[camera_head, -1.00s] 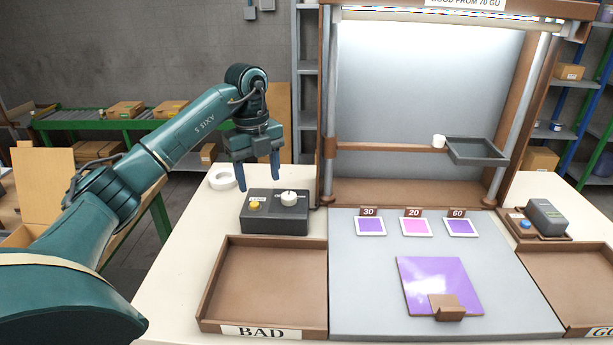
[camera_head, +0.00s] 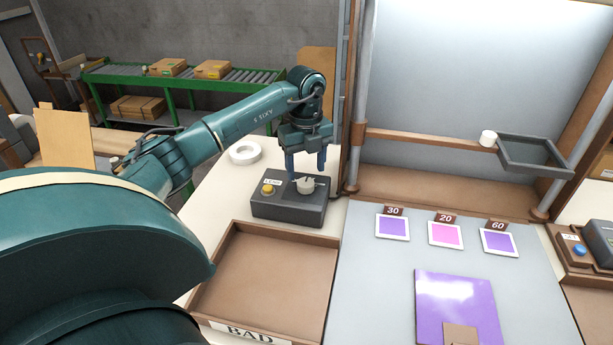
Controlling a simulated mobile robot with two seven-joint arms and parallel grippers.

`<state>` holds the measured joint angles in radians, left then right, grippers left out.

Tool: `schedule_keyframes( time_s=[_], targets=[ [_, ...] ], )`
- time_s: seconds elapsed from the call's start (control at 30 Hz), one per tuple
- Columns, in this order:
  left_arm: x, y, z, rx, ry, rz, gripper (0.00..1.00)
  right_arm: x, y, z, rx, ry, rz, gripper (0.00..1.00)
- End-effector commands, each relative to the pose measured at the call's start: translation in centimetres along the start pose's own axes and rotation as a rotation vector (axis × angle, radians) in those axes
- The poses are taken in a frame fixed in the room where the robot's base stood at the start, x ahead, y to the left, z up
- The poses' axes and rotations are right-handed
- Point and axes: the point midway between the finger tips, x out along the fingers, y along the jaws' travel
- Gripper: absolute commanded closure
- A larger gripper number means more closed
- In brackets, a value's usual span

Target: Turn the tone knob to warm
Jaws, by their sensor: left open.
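The white tone knob (camera_head: 306,186) sits on top of a dark control box (camera_head: 287,207), at its right part. A yellow button (camera_head: 268,189) with a small label is on the box's left part. My left gripper (camera_head: 305,176) is open, fingers pointing down, just above and around the knob. One finger is at the knob's left and the other at its right. I cannot tell whether they touch it. Marks around the knob are too small to read. My right gripper is not in view.
An empty brown tray (camera_head: 262,280) marked BAD lies in front of the box. A roll of white tape (camera_head: 245,152) is behind it. A lit booth with a brown post (camera_head: 354,150) stands right of my gripper. A purple panel (camera_head: 455,305) and sample cards lie on the grey mat (camera_head: 375,280).

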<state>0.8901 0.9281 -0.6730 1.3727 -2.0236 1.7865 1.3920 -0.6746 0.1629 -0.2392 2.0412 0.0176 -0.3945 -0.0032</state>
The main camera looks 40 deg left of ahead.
Motion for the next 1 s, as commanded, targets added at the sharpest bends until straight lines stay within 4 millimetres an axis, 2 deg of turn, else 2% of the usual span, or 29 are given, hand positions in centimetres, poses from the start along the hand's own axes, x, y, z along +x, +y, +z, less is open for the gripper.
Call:
schedule_keyframes(
  time_s=[0.1,0.3,0.63,1.0],
  targets=[
    [2.0,0.1,0.0,0.000,0.001,0.003,0.41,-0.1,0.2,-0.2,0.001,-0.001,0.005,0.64],
    [3.8,0.0,0.0,0.001,0.000,0.000,0.41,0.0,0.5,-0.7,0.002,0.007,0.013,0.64],
    [4.2,0.0,0.0,0.001,-0.001,0.000,0.41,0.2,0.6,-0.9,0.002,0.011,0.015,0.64],
    [4.1,0.0,0.0,0.000,-0.001,0.000,0.71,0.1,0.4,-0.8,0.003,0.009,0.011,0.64]
  ],
)
